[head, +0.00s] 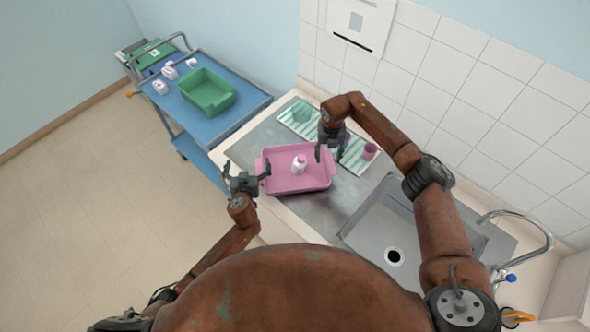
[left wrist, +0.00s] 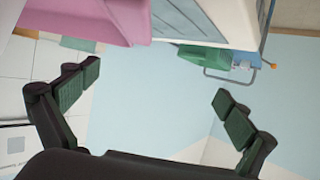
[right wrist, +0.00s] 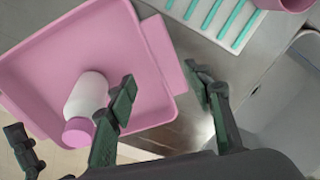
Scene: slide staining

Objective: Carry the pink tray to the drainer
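The pink tray (head: 290,183) is over the steel worktop, left of the sink. My left gripper (head: 246,178) is open at the tray's left end, beside the handle. In the left wrist view the tray (left wrist: 75,14) is at the upper left, outside the spread fingers. My right gripper (head: 331,150) is open at the tray's right end. In the right wrist view its fingers (right wrist: 168,98) stand apart on either side of the tray's handle flange (right wrist: 163,52). I cannot tell whether they touch it.
A striped mat (head: 355,160) with a pink cup (head: 370,151) and a green item (head: 301,111) lies behind the tray. The sink (head: 410,225) with its tap (head: 525,222) is to the right. A blue trolley (head: 250,98) holds a green tray (head: 207,92) and small white bottles.

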